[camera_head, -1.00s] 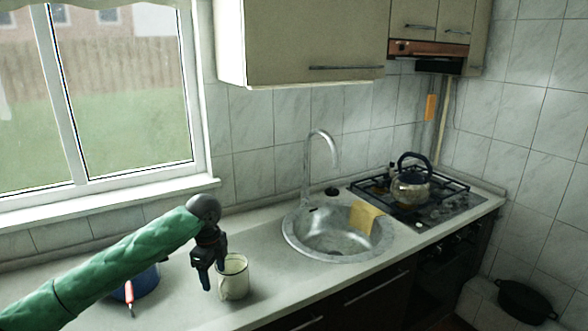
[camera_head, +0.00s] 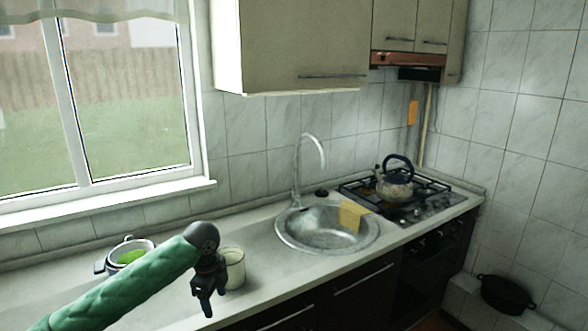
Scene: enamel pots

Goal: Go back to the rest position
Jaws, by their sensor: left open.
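My left gripper (camera_head: 207,303) hangs fingers down at the end of my green-sleeved arm, over the front part of the counter (camera_head: 262,282). It is open, and I see nothing between its fingers. A cream enamel mug (camera_head: 236,270) stands upright on the counter just right of and behind the gripper, partly hidden by it. An enamel pot (camera_head: 121,260) with something green inside stands at the left behind my arm, its lower part hidden. My right gripper is not in view.
A round metal sink (camera_head: 325,236) with a tap (camera_head: 297,170) and a yellow cloth (camera_head: 351,215) lies right of the mug. A kettle (camera_head: 395,182) stands on the gas hob (camera_head: 420,205). A dark pot (camera_head: 505,294) sits low at the right. Wall cabinets hang above.

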